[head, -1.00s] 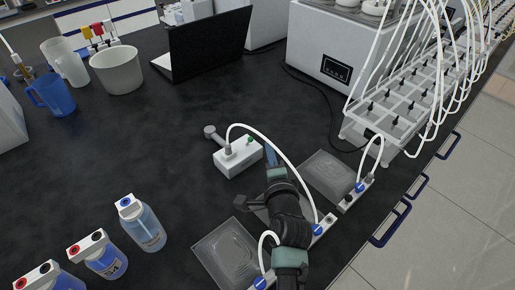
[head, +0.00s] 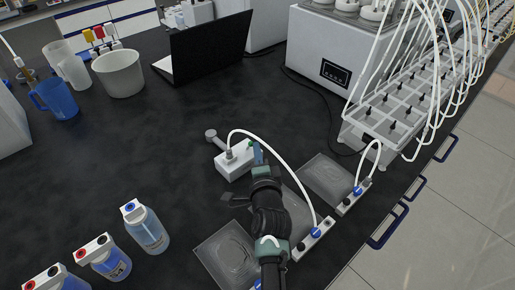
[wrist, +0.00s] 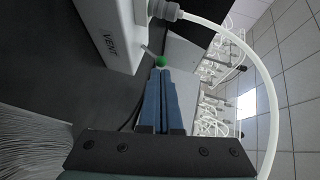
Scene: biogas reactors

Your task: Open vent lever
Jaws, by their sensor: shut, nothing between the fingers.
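The vent box (head: 232,160) is a small white block on the black bench in the head view, with a white tube rising from its top. In the wrist view its white side (wrist: 108,32) carries partly visible "VENT" lettering. The vent lever (wrist: 160,61) shows there as a thin light rod with a green tip, sticking out from the box. My gripper (wrist: 161,72) has blue fingers that are shut and empty. Their tips are right at the green tip; I cannot tell if they touch. In the head view my gripper (head: 257,152) is at the box's right end and hides the lever.
The white tube (wrist: 262,70) arcs past the right of my fingers in the wrist view. Clear flat bags (head: 326,178) lie on the bench near valve blocks (head: 314,240). Bottles (head: 147,228) stand at the lower left. The bench left of the box is clear.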

